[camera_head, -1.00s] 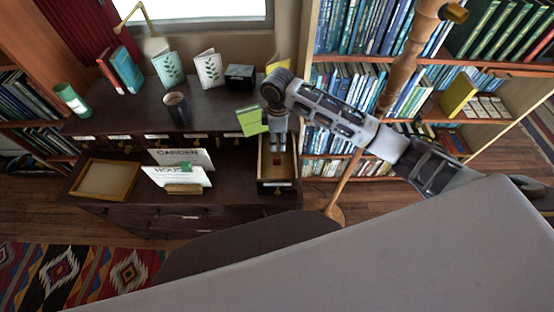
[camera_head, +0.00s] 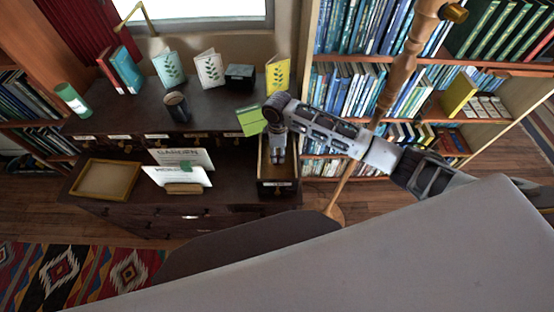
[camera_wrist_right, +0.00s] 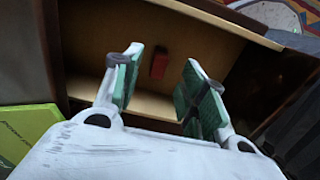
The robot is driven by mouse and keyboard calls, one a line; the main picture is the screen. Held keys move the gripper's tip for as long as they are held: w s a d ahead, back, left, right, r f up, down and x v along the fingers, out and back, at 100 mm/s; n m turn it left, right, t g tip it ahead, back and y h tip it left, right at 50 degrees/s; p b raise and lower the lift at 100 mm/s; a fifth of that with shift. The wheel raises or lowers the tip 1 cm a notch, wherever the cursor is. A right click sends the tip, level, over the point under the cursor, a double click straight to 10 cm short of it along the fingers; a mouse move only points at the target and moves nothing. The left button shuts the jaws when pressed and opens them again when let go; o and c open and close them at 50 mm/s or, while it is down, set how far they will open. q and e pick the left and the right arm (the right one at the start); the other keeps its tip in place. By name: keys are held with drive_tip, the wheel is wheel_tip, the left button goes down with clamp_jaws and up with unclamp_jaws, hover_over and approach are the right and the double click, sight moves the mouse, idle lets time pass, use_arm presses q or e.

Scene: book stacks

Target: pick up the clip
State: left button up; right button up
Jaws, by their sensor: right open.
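A small red block-like piece, which I take to be the clip (camera_wrist_right: 159,66), lies on the floor of an open drawer (camera_head: 265,187). In the right wrist view it shows beyond and between the fingertips, touching neither. In the head view my right gripper (camera_head: 278,158) points down into the drawer and hides the red piece. In the right wrist view the same gripper (camera_wrist_right: 160,85) is open, with green pads and nothing between them. The drawer's pale wall (camera_wrist_right: 148,104) runs behind the fingers. My left gripper is not in view.
A green booklet (camera_head: 250,120) sits at the cabinet edge, left of my right arm. A mug (camera_head: 176,107), a dark box (camera_head: 239,76) and upright cards stand on top. Lower left are an empty wooden tray (camera_head: 105,163) and a card holder (camera_head: 184,189).

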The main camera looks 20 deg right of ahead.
drive_tip(key=shift+f, duration=2.6)
drive_tip(key=c, duration=0.8)
